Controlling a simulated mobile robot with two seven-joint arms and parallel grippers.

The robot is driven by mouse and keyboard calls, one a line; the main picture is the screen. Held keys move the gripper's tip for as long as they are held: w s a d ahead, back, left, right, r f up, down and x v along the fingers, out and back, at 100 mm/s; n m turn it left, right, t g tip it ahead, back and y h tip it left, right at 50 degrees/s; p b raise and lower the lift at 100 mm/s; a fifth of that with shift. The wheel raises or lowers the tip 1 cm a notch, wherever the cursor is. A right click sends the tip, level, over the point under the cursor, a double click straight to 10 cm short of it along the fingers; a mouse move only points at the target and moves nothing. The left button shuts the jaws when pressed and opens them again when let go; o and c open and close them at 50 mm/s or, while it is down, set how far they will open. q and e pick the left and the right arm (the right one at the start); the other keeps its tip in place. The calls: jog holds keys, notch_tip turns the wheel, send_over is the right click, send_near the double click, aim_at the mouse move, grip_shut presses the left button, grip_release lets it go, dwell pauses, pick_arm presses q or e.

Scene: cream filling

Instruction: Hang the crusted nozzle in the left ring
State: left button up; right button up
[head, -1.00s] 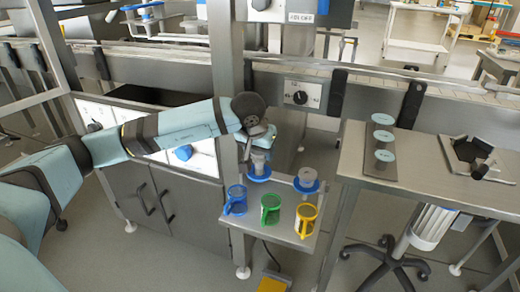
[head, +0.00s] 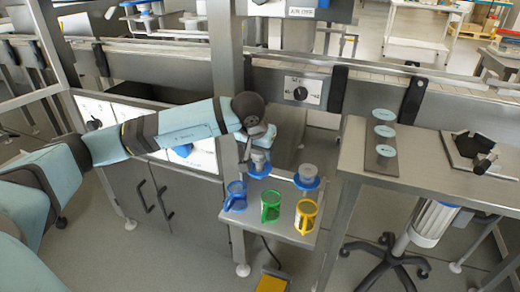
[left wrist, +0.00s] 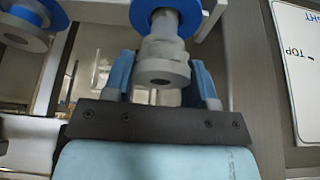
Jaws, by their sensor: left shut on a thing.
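My left gripper (head: 260,147) is at the left one of two blue rings, above the small shelf. In the left wrist view its blue fingers (left wrist: 163,82) are on both sides of a grey stepped nozzle (left wrist: 163,56), and they are shut on it. A blue ring (left wrist: 203,18) surrounds the nozzle's far part; whether the nozzle rests in it I cannot tell. The other blue ring (head: 308,185) holds a second grey nozzle (head: 308,171); this ring also shows in the left wrist view (left wrist: 48,14). Crust cannot be made out. My right gripper is out of view.
Blue (head: 235,197), green (head: 270,207) and yellow (head: 305,217) handled cups stand on the shelf (head: 288,234), close below the rings. A steel post (head: 225,90) rises just left of my gripper. A steel table (head: 430,180) stands to the right.

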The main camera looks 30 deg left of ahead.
pick_arm(q)
jog(key=shift+f+b, duration=0.8)
jog(key=shift+f, duration=0.5)
jog(key=o, duration=1.4)
jog(key=shift+o, duration=0.2)
jog(key=shift+r+p, duration=2.35)
jog(key=shift+r, duration=1.3)
